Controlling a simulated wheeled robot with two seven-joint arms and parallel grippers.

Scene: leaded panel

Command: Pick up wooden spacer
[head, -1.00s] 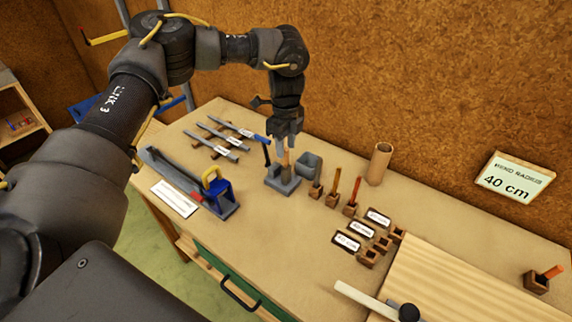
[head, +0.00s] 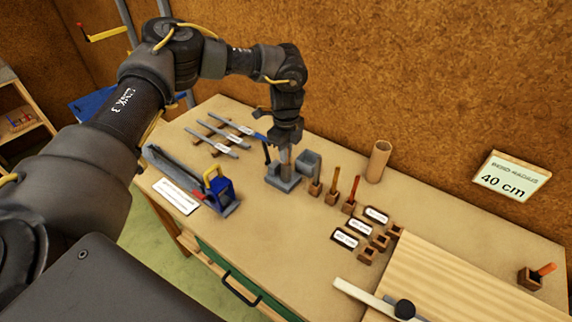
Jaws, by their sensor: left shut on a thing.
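My left gripper (head: 286,150) points down over a grey block-like holder (head: 284,184) near the middle of the bench. It is shut on a slim upright piece standing at the holder, which I take to be the wooden spacer. The fingers hide most of this piece, and I cannot tell whether its lower end is touching the holder. My right gripper is not in view.
Small wooden blocks with coloured sticks (head: 332,185) stand just right of the holder, beside a cardboard tube (head: 378,161). A blue tool (head: 219,188) and grey bars (head: 217,138) lie to the left. Labelled wooden blocks (head: 367,256) and a pale board (head: 450,280) are front right.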

